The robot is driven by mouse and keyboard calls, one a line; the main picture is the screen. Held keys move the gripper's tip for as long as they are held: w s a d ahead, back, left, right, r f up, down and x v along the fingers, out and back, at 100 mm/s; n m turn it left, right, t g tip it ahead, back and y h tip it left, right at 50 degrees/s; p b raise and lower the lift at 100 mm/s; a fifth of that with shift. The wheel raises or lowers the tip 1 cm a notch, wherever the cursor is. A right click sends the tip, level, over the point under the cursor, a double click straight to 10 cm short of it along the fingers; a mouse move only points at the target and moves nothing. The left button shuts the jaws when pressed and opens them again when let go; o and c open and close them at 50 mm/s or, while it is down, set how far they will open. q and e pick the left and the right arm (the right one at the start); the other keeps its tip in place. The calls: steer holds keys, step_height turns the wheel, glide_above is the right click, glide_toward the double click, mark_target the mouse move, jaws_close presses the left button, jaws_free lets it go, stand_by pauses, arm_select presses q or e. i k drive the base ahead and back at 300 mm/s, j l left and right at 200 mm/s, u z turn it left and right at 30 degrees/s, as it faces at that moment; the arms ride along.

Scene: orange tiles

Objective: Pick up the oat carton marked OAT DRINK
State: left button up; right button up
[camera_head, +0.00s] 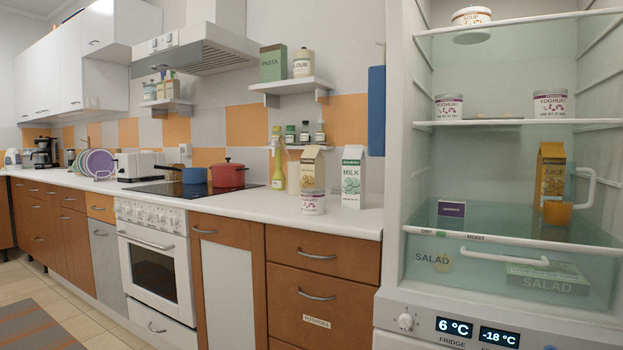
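A cream carton with a brownish top (311,162) stands upright on the white counter, near its right end. Its front shows tan round shapes, and I cannot read its name. A yoghurt tub (312,203) stands in front of it and hides its lower part. A white and green carton marked MILK (352,180) stands just to its right. No carton in view shows a readable OAT DRINK mark. Neither of my grippers is in view.
The open fridge (396,200) on the right holds yoghurt tubs, a soup tub, an orange juice carton (550,170) and a jug. A yellow bottle (278,165) stands left of the cream carton. A red pot (228,175) sits on the hob.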

mark_target(313, 158)
steer(key=i+j+z, duration=0.15)
steer(key=i+j, duration=0.7)
steer(key=i+j+z, duration=0.1)
steer(key=i+j, duration=0.7)
steer(key=j, duration=0.15)
